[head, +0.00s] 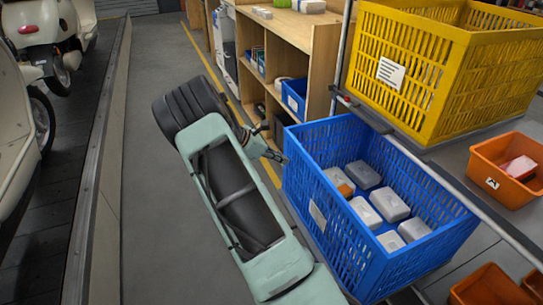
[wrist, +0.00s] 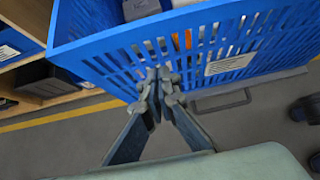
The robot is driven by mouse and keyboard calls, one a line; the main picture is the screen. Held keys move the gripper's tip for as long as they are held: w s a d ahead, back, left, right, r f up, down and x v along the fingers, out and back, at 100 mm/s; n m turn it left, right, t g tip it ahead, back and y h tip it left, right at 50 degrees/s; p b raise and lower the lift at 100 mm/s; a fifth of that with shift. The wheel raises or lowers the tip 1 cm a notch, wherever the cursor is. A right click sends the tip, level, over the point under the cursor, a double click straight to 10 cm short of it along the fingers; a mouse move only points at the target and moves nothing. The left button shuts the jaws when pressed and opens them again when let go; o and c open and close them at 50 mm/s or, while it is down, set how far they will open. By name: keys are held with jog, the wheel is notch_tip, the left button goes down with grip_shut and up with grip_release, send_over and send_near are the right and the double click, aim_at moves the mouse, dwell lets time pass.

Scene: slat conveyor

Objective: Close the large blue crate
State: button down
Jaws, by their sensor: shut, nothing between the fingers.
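The large blue crate (head: 300,190) stands on the right in the head view, open at the top, with slotted walls and a white label on its near-left side. Several grey and white boxes (head: 389,204) lie inside. It juts out to the left of the yellow crate, at a lower level. My gripper (head: 280,158) is at the crate's upper left corner, outside its wall. In the wrist view, my gripper (wrist: 160,80) is shut and empty, with its tips in front of the blue slotted wall (wrist: 110,62). I cannot tell whether they touch.
A yellow crate (head: 440,75) stands behind, above a metal rail (head: 465,190). Orange bins (head: 497,160) are at the right. A wooden shelf (head: 318,45) with a small blue bin (head: 295,95) is behind. The grey floor (head: 155,150) on the left is clear up to the conveyor edge.

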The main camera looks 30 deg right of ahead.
aim_at(302, 161)
jog(key=d, duration=0.4)
jog(key=shift+s+d+f+b, duration=0.1)
jog(key=shift+d+f+b, duration=0.2)
jog(key=shift+d+f, duration=0.1)
jog(key=shift+d, duration=0.1)
